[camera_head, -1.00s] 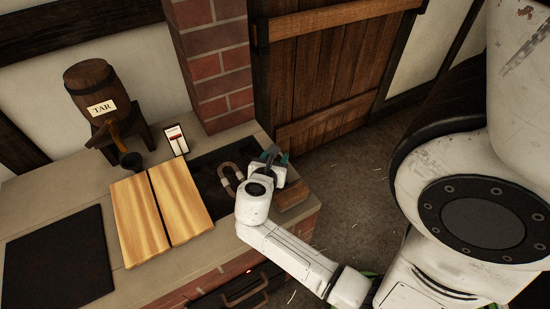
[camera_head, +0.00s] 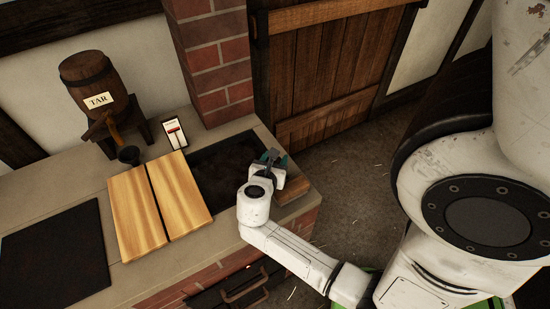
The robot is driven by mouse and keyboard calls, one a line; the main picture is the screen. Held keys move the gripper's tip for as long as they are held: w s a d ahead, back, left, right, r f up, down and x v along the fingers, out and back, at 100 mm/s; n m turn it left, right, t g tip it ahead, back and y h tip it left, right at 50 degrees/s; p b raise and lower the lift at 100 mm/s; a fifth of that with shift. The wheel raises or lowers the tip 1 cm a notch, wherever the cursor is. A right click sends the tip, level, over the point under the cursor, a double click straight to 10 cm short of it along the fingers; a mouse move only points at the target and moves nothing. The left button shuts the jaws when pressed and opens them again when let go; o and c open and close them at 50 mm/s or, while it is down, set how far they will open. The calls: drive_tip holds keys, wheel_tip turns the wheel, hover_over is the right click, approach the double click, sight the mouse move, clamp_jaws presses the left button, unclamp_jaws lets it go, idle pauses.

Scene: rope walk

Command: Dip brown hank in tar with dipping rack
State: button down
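The dark sunken tar basin (camera_head: 222,168) lies in the stone counter, and its surface looks dark and even. My gripper (camera_head: 274,157) is low at the basin's right end, seen from behind. My wrist hides most of its fingers, so I cannot tell whether it is open or shut, or on what. A brown wooden piece (camera_head: 293,190) lies on the counter's right corner beside my wrist; I cannot tell whether it belongs to the dipping rack. The brown hank is not visible now, and no other part of a rack shows clearly.
Two light wooden boards (camera_head: 160,205) lie left of the basin. A barrel marked TAR (camera_head: 92,85) stands on a stand behind, with a small dark cup (camera_head: 129,155) below its spout. A small white panel (camera_head: 174,133) with a red mark stands behind the boards. A black plate (camera_head: 55,258) lies at left.

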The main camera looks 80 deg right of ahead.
drive_tip(key=shift+a+f, duration=0.1)
drive_tip(key=shift+f, duration=0.25)
drive_tip(key=c, duration=0.6)
unclamp_jaws()
drive_tip(key=shift+r, duration=0.1)
drive_tip(key=v, duration=1)
drive_tip(key=shift+a+r+b, duration=0.2)
drive_tip(key=shift+a+b, duration=0.05)
drive_tip(key=shift+b, duration=0.15)
